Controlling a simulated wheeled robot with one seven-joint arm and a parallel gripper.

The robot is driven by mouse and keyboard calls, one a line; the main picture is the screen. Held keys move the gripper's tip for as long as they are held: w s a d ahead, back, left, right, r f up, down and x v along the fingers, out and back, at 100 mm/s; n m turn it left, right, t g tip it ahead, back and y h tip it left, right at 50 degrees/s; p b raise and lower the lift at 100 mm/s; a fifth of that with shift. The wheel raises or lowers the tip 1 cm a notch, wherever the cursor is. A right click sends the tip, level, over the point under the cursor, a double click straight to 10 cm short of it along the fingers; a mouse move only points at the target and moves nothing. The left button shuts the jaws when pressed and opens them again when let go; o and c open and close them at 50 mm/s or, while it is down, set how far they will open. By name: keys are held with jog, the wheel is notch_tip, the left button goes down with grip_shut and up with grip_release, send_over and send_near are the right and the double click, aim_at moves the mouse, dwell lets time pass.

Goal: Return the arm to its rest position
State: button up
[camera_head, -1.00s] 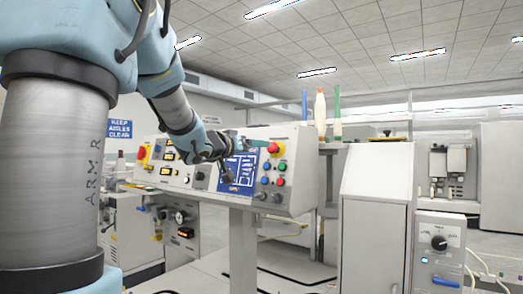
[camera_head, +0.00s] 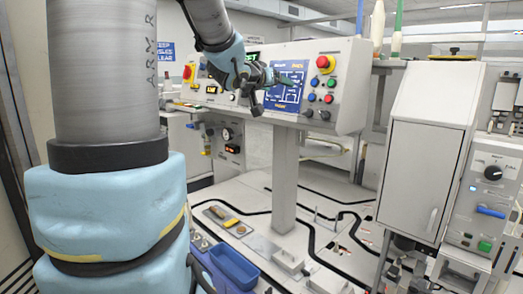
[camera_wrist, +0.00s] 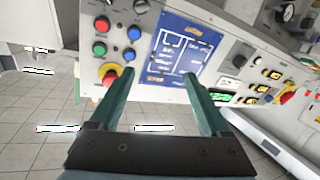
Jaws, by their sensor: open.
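My gripper (camera_wrist: 160,97) is open and empty in the wrist view, its two green fingers spread apart. The control panel with its blue display (camera_wrist: 180,50) shows beyond and between the fingers. In the head view my gripper (camera_head: 284,80) is in front of the panel's blue screen (camera_head: 291,88). I cannot tell from these views whether the fingertips touch the panel. My arm rises large on the left of the head view and bends down toward the panel.
The panel (camera_head: 345,75) carries a red knob (camera_head: 325,63) and several coloured buttons, on a grey post (camera_head: 284,170). A blue bin (camera_head: 234,268) is low in front. A grey cabinet (camera_head: 425,165) and a dial unit (camera_head: 488,190) stand right. Black lines mark the light deck.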

jog(key=s+a+f+n+g+y, duration=0.25)
jog(key=a+f+y, duration=0.3)
jog(key=f, duration=0.55)
jog(key=s+a+f+g+y+p, duration=0.1)
jog(key=s+a+f+g, duration=0.2)
jog(key=s+f+g, duration=0.2)
jog(key=s+a+f+g+y, duration=0.1)
jog(key=s+a+f+g, duration=0.2)
jog(key=s+f, duration=0.8)
jog(key=s+g, duration=0.2)
jog(key=s, duration=0.4)
jog(key=shift+a+f+p, duration=0.3)
jog(key=shift+f+p, duration=0.05)
dwell(1.3)
